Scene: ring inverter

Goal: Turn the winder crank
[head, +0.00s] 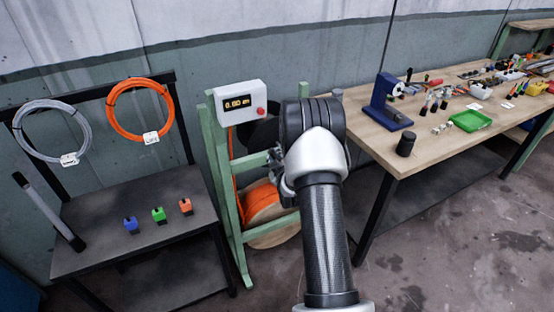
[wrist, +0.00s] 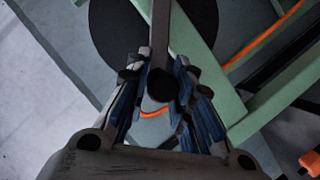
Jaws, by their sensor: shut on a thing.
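The winder is a green frame (head: 221,181) with an orange cable spool (head: 263,200) low in it and a white display box (head: 240,101) with a red button on top. The display digits are too small to read surely. In the wrist view a grey crank arm (wrist: 161,28) runs up from between my fingers, in front of a black disc (wrist: 110,30). A dark round crank handle (wrist: 161,86) sits between the blue-padded fingers. My gripper (wrist: 158,72) is shut on this handle. In the head view my gripper (head: 274,160) is at the winder's right side, and my wrist hides the crank.
A dark table (head: 130,226) at left bears blue, green and orange small blocks, with grey and orange cable coils on a rack behind. A wooden workbench (head: 370,140) at right holds a blue device, a black cylinder and a green tray. Floor shows between them.

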